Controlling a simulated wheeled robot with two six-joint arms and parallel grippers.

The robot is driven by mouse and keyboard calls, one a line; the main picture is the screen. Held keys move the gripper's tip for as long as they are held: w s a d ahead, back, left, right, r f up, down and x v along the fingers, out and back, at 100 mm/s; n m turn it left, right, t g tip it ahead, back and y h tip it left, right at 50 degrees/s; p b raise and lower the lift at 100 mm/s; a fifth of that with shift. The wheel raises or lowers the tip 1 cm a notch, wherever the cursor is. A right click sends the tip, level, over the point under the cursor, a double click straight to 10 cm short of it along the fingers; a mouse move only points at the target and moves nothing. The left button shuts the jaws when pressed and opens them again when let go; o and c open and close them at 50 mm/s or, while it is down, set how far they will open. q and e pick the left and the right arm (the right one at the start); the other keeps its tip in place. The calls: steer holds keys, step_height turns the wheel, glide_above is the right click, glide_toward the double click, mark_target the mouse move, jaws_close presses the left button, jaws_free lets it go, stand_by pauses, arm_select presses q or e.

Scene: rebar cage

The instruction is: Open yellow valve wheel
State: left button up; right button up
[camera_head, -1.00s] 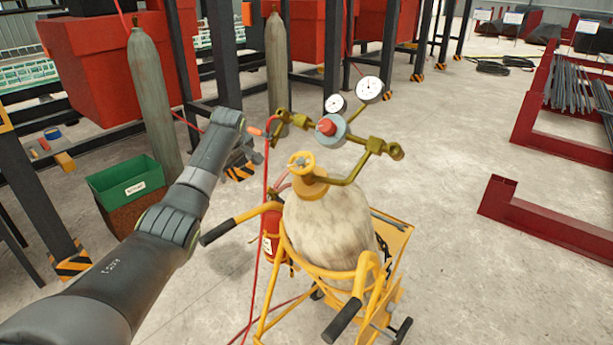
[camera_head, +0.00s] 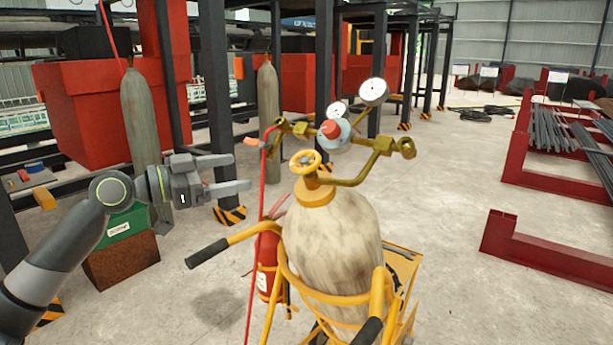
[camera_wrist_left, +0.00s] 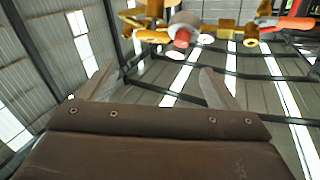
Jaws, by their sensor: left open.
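The yellow valve wheel (camera_head: 305,161) sits on top of a worn, pale gas cylinder (camera_head: 332,245) in a yellow cart. Brass fittings, a red-capped regulator (camera_head: 333,131) and two round gauges (camera_head: 373,92) stand just right of and above the wheel. My left gripper (camera_head: 242,173) is open and empty, to the left of the wheel and apart from it, its fingers pointing right. In the left wrist view its two fingers (camera_wrist_left: 158,88) stand wide apart, with the brass fittings and red-capped regulator (camera_wrist_left: 182,36) beyond them. My right gripper is not in view.
The yellow cart's black handle (camera_head: 207,253) juts left below my left gripper. A red hose (camera_head: 262,215) hangs between gripper and cylinder. A fire extinguisher (camera_head: 267,262) is on the cart. A green box (camera_head: 122,226) stands behind my left arm.

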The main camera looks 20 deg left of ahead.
mark_target(304, 160)
arm_select(q)
steer(key=shift+m+h, duration=0.3)
steer(key=p+x, duration=0.2)
steer(key=x, duration=0.3)
steer(key=p+x, duration=0.2)
steer(key=x, duration=0.3)
steer(key=p+x, duration=0.2)
steer(key=x, duration=0.4)
steer(key=shift+s+d, duration=0.3)
steer(key=shift+d, duration=0.2)
steer(key=shift+w+d+f, duration=0.15)
steer(key=shift+w+d, duration=0.2)
steer(key=shift+w, duration=0.05)
